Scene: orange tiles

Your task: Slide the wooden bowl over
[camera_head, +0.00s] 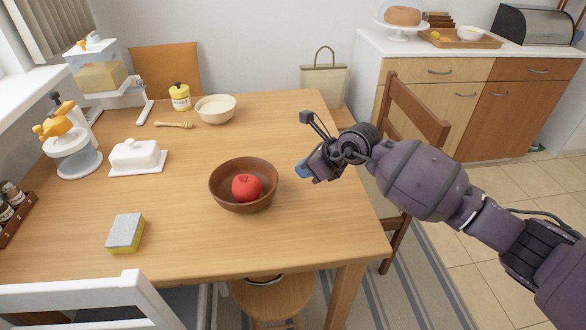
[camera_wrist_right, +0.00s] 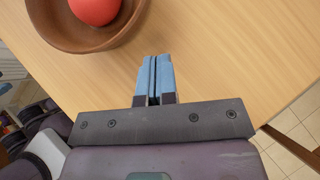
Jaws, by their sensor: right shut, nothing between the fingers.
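The wooden bowl (camera_head: 229,198) is dark brown and round, and it sits upright on the wooden table (camera_head: 200,235) near its right side. A red apple (camera_head: 247,187) lies inside it. My right gripper (camera_head: 301,170) is shut and empty, to the right of the bowl with a gap between them. In the right wrist view the blue fingers (camera_wrist_right: 154,72) are pressed together, with the bowl (camera_wrist_right: 64,34) at the upper left and the apple (camera_wrist_right: 95,8) cut off by the top edge. My left gripper is not in view.
A sponge (camera_head: 125,232) and a white butter dish (camera_head: 137,156) are left of the bowl. A wooden chair (camera_head: 407,112) is at the table's right edge. The table between sponge and bowl is clear.

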